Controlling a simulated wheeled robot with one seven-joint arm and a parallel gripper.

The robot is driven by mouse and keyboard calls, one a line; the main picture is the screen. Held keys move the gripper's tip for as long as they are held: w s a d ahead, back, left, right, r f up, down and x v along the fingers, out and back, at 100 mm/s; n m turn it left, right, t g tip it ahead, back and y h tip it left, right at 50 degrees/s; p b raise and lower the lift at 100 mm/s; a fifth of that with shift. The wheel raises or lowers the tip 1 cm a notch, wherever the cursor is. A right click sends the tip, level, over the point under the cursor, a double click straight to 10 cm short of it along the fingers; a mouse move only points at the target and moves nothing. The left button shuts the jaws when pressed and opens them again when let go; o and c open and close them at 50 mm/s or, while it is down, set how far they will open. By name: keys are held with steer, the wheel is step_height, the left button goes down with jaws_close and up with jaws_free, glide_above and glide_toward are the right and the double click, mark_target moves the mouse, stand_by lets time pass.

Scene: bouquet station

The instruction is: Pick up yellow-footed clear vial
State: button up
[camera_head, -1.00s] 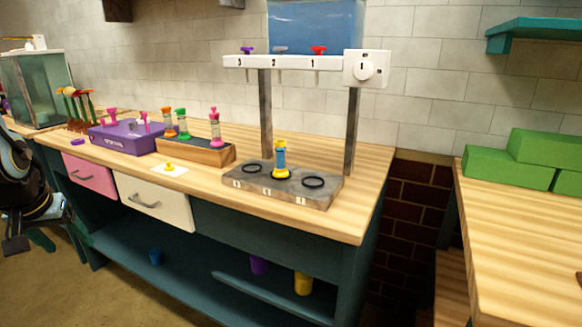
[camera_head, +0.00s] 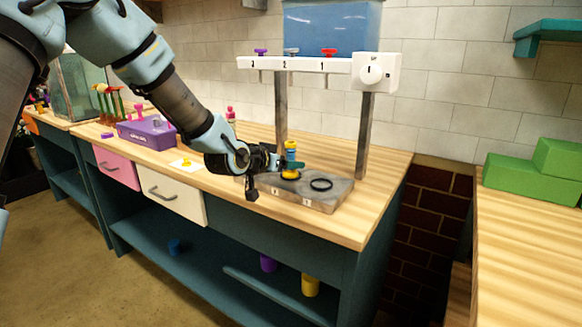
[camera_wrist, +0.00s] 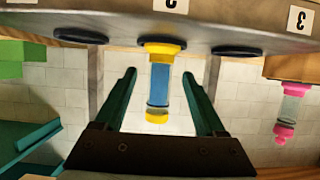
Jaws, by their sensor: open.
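The yellow-footed clear vial (camera_head: 291,150) stands upright on the grey stone base (camera_head: 325,199), at its middle position. In the wrist view, which is upside down, the vial (camera_wrist: 159,84) has a yellow foot and cap and blue contents. My gripper (camera_head: 268,180) is at the left front of the vial in the head view. In the wrist view my gripper (camera_wrist: 159,74) is open, one green finger on each side of the vial with gaps visible. In the head view my gripper hides part of the base.
Two metal posts (camera_head: 363,135) rise behind the base and carry a white dispenser bar (camera_head: 305,64) under a blue tank (camera_head: 330,27). A purple box (camera_head: 147,133) and a pink-capped vial (camera_wrist: 290,113) stand on the bench. An empty ring (camera_head: 321,184) lies right of the vial.

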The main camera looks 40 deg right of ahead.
steer(key=p+x, duration=0.1)
steer(key=x, duration=0.1)
steer(key=p+x, duration=0.1)
steer(key=x, duration=0.1)
steer(key=shift+r, duration=0.25)
steer(key=shift+w+d+f, duration=0.15)
steer(key=shift+d+f, duration=0.15)
steer(key=shift+d, duration=0.3)
steer(key=shift+c, duration=0.2)
jaws_close()
